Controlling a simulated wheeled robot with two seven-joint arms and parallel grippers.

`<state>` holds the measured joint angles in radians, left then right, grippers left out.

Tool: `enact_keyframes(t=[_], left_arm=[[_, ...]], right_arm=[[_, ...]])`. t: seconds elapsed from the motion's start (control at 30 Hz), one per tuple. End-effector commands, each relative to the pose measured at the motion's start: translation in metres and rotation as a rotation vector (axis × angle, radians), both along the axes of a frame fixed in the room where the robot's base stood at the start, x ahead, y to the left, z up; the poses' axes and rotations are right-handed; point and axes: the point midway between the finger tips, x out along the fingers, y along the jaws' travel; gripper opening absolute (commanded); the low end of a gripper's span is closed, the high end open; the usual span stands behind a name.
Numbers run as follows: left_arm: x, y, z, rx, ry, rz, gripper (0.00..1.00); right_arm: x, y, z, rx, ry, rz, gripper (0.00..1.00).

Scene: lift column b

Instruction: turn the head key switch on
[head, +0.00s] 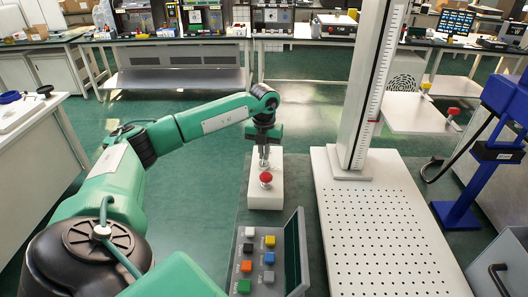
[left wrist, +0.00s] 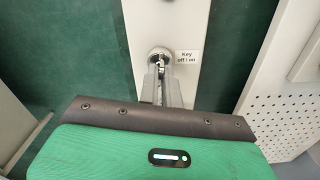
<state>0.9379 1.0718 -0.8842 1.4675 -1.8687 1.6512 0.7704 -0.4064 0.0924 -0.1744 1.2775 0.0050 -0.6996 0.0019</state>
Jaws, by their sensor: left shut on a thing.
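The key switch (left wrist: 162,53) is a round metal lock on a white panel (left wrist: 192,18), beside a label (left wrist: 187,57) reading "Key off / on". My left gripper (left wrist: 160,88) is shut on the key (left wrist: 159,68), which stands in the switch; its fingers hide much of it. In the head view my left gripper (head: 263,157) points down at the far part of the white box (head: 265,198), just beyond a red button (head: 266,178). The switch is hidden there by the gripper. How far the key is turned I cannot tell. My right gripper is not in view.
A panel with coloured buttons (head: 259,262) stands nearest. A tall white column (head: 367,90) with a scale rises from a perforated plate (head: 390,225) on the right. A blue stand (head: 490,150) is farther right. Benches with equipment line the back; green floor (head: 190,115) lies between.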

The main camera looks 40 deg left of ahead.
Motion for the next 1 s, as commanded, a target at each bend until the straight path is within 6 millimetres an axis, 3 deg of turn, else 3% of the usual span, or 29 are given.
enact_keyframes(t=[0.6, 1.0], left_arm=[[0.0006, 0.0006, 0.0015, 0.001, -0.003, -0.564, 0.00], [0.0009, 0.0007, 0.0016, 0.002, -0.005, -0.794, 0.00]], right_arm=[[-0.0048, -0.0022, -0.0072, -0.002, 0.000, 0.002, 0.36], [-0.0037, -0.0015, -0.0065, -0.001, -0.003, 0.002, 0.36]])
